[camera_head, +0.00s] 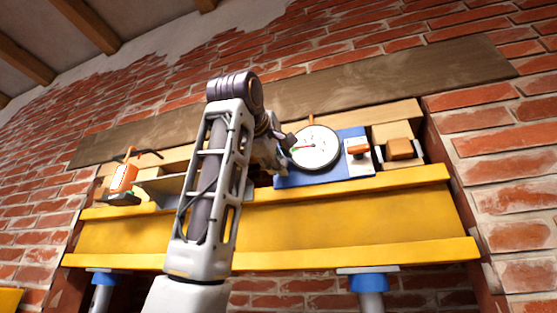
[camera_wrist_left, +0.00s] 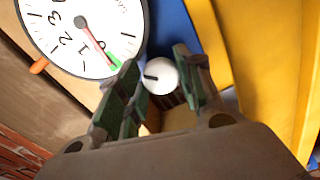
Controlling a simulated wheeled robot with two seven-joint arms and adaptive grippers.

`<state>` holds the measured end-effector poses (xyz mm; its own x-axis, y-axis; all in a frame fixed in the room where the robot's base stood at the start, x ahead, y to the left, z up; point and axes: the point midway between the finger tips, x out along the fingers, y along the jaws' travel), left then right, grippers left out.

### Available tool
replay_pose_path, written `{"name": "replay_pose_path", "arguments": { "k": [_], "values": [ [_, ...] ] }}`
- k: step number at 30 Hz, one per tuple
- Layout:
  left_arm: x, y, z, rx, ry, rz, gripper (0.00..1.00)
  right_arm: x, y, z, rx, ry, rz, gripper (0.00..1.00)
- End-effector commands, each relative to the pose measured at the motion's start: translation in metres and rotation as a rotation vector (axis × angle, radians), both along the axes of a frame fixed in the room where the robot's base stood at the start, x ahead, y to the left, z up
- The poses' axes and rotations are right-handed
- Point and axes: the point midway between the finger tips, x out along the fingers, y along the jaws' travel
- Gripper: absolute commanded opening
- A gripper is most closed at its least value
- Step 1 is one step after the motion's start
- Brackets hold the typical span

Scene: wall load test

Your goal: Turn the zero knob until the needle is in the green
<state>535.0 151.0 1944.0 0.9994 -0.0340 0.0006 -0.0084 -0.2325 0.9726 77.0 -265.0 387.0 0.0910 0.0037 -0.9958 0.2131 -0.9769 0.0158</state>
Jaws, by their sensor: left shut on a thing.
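The round white dial (camera_head: 314,148) is on a blue panel (camera_head: 345,140) on the ledge. In the left wrist view the dial (camera_wrist_left: 70,35) shows black numbers, a red needle (camera_wrist_left: 97,44) and a small green band (camera_wrist_left: 114,59). In the head view my left gripper (camera_head: 277,150) is beside the dial, and the arm hides the knob.
A yellow beam (camera_head: 340,207) runs below the ledge, with blue-topped posts (camera_head: 368,281) under it. An orange tool (camera_head: 123,178) stands at the left. An orange-brown block (camera_head: 400,149) sits in the right compartment. A wooden plank (camera_head: 400,82) and brick wall are above.

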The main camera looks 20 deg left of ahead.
Motion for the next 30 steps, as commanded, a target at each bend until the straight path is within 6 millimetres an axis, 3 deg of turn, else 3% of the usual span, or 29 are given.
{"name": "replay_pose_path", "arguments": {
  "k": [11, 12, 17, 30],
  "values": [
    [0.0010, -0.0003, -0.0022, -0.005, 0.007, 0.001, 0.13, 0.0000, 0.0000, -0.0003, 0.000, 0.000, 0.000, 0.71],
    [0.0010, -0.0003, -0.0022, -0.005, 0.007, 0.001, 0.39, 0.0000, 0.0000, -0.0003, 0.000, 0.000, 0.000, 0.71],
    [0.0008, -0.0003, -0.0016, -0.004, 0.005, 0.000, 0.58, 0.0000, 0.0000, -0.0002, 0.000, 0.000, 0.000, 0.71],
    [-0.0029, -0.0003, -0.0002, -0.004, 0.001, 0.000, 0.58, 0.0002, -0.0008, -0.0002, -0.001, 0.000, 0.000, 0.71]
  ]
}}
